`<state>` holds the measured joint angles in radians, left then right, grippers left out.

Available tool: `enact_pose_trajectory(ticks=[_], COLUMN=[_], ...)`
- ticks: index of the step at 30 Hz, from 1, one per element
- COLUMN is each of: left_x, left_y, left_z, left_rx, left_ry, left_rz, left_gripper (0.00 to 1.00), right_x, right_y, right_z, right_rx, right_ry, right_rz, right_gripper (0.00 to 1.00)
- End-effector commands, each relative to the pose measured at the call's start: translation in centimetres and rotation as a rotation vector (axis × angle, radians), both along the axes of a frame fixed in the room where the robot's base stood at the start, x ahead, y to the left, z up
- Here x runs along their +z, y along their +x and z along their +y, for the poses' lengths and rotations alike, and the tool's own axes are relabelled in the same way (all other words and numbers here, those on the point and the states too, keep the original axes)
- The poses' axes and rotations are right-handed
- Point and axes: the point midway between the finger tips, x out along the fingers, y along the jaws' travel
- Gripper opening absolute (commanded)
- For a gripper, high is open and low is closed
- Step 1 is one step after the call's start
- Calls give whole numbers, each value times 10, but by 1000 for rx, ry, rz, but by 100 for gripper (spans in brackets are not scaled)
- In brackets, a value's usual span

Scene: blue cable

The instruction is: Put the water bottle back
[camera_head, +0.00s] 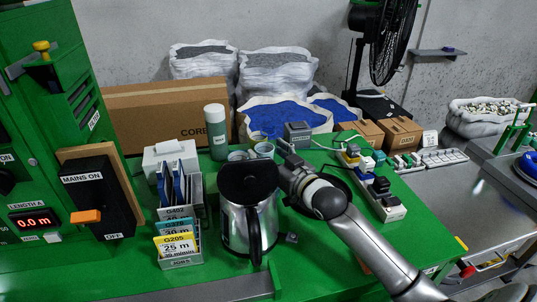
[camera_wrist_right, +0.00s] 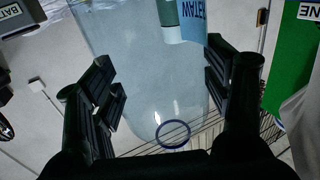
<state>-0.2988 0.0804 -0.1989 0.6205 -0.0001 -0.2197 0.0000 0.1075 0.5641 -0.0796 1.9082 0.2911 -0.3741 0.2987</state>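The water bottle (camera_wrist_right: 150,80) is clear, with a blue ring at one end and a light blue label reading WATER. It fills the space between the fingers of my right gripper (camera_wrist_right: 162,88) in the right wrist view, which is upside down. The pads lie along both its sides, and the gripper looks shut on it. In the head view my right wrist (camera_head: 290,172) is beside the steel kettle (camera_head: 237,228); the fingers are hard to make out there, and I cannot clearly pick out the bottle. My left gripper is not in view.
A pale green flask (camera_head: 216,132) stands by a cardboard box (camera_head: 155,115). A grey battery box (camera_head: 298,134) and power strips (camera_head: 375,185) are at the right. Card holders (camera_head: 180,250) stand left of the kettle. The green table (camera_head: 320,265) is clear at the front.

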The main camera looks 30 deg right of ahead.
Motion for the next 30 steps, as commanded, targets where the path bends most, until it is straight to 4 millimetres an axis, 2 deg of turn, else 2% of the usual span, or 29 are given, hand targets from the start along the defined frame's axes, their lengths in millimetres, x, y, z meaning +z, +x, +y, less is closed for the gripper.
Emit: enact_pose_trajectory(ticks=[7,10,24,30], left_x=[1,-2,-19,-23], left_y=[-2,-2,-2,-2], left_z=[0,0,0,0], left_rx=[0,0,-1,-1], left_ry=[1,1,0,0], left_rz=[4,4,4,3], left_gripper=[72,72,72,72], right_x=[4,1,1,3], right_y=[0,-7,-88,-110], right_z=[0,-1,-12,-16], right_rx=[0,-1,0,0], right_ry=[0,0,-1,1], right_rz=[-1,1,3,1], right_gripper=[72,72,72,72])
